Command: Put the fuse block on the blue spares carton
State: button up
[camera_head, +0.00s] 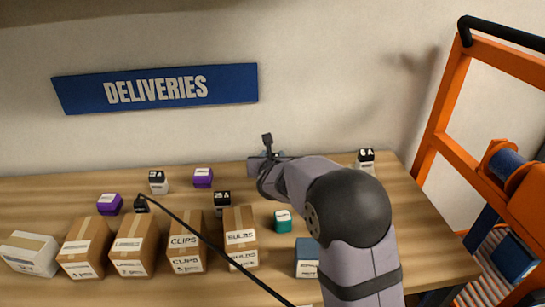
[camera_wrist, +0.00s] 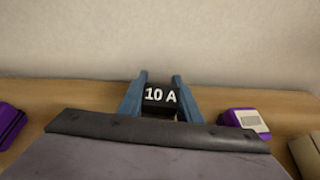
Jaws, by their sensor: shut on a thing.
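My gripper (camera_wrist: 160,90) is shut on a fuse block (camera_wrist: 160,97) with a black face marked "10 A", held between its two blue fingers in the wrist view. In the head view my gripper (camera_head: 264,160) is at the back of the table near the wall, and the held block cannot be made out there. Whether the block touches the table is unclear. A carton with a blue top (camera_head: 306,250) stands at the front of the table in the head view, partly hidden by my arm. No block shows on its visible top.
Several brown cartons (camera_head: 133,247) and a white carton (camera_head: 30,253) line the front left. Other small blocks stand behind them: purple (camera_head: 203,178), black-and-white (camera_head: 158,182), teal (camera_head: 282,221), and one at back right (camera_head: 366,160). An orange frame (camera_head: 448,110) stands right of the table.

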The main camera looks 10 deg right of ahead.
jog(key=shift+f, duration=0.2)
jog(key=o, duration=1.1)
jog(key=shift+s+r+p, duration=0.1)
jog(key=shift+r+p, duration=0.1)
jog(key=shift+p, duration=0.3)
jog(key=shift+o, duration=0.4)
jog(key=shift+b+v, duration=0.9)
jog(key=shift+v, duration=2.6)
